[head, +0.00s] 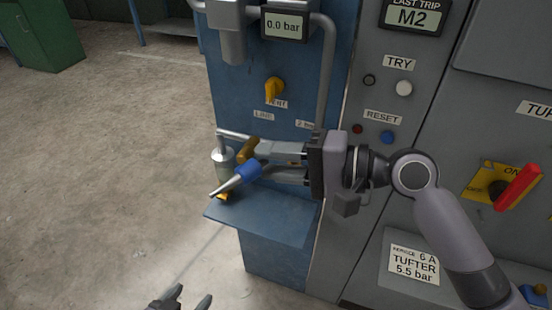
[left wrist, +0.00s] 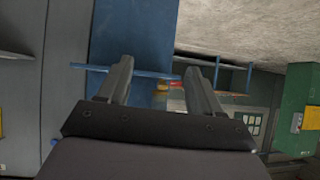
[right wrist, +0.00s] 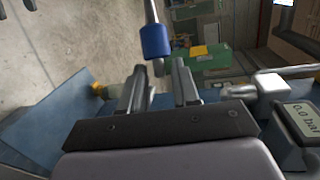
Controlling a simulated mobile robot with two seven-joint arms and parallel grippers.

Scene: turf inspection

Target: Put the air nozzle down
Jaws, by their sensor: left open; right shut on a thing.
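The air nozzle (head: 238,179) has a blue body and a tapered silver tip that points down and left in the head view. My right gripper (head: 257,163) is shut on it, in front of the blue panel and above the small blue shelf (head: 262,219). In the right wrist view the nozzle's blue collar (right wrist: 155,41) shows just past the fingertips (right wrist: 159,67), with its metal tube running up. The fingers hide part of the nozzle. My left gripper (head: 188,302) is open and empty, low at the bottom edge of the head view, with its fingers apart in the left wrist view (left wrist: 160,75).
A grey cylinder (head: 222,158) under a metal pipe stands close behind the nozzle. A yellow knob (head: 274,90) and a 0.0 bar display (head: 284,26) are above. The grey cabinet with a red handle (head: 518,187) is at right. Open floor (head: 110,150) lies left.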

